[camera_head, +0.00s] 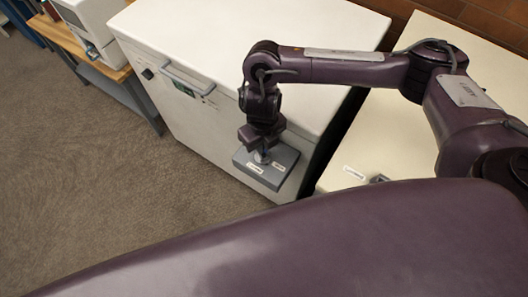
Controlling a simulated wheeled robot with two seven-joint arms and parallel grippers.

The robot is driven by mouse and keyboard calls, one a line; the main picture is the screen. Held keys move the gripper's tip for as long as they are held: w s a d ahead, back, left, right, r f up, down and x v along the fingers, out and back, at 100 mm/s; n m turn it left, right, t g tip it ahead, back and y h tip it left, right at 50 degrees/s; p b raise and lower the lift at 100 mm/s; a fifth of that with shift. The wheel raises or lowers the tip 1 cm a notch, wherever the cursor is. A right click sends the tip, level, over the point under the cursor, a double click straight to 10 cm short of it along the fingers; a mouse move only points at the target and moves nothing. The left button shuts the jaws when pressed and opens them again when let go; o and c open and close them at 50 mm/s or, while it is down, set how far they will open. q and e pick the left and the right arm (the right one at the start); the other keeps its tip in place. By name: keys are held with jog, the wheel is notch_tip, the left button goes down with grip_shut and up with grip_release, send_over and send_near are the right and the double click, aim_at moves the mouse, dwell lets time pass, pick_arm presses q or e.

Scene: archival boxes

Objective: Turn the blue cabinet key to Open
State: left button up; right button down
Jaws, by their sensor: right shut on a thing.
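My right gripper (262,149) points down over a small grey block (286,158) at the front right of the large white cabinet. Its fingers are shut on a small bluish key (262,157) that stands up from the top of the block. Most of the key is hidden by the fingers, so its turned angle cannot be told. Two small white labels on the block lie near the key, one on the left (255,169) and one on the right (279,163). Their words are too small to read. My left gripper is out of view.
The white cabinet (225,40) has a handle (188,80) and a small dark display on its front. A cream-topped unit (385,140) with a label stands to its right. A wooden bench with a white device (90,25) stands at the left. The carpet is clear.

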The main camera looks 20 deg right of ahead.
jog(key=n+b, duration=0.1)
jog(key=n, duration=0.1)
jog(key=shift+f+n, duration=0.15)
jog(key=shift+n, duration=0.25)
jog(key=shift+n+b, duration=0.65)
jog(key=shift+n, duration=1.15)
jog(key=c, duration=1.3)
grip_release()
jog(key=shift+o, duration=0.3)
jog(key=o, duration=0.3)
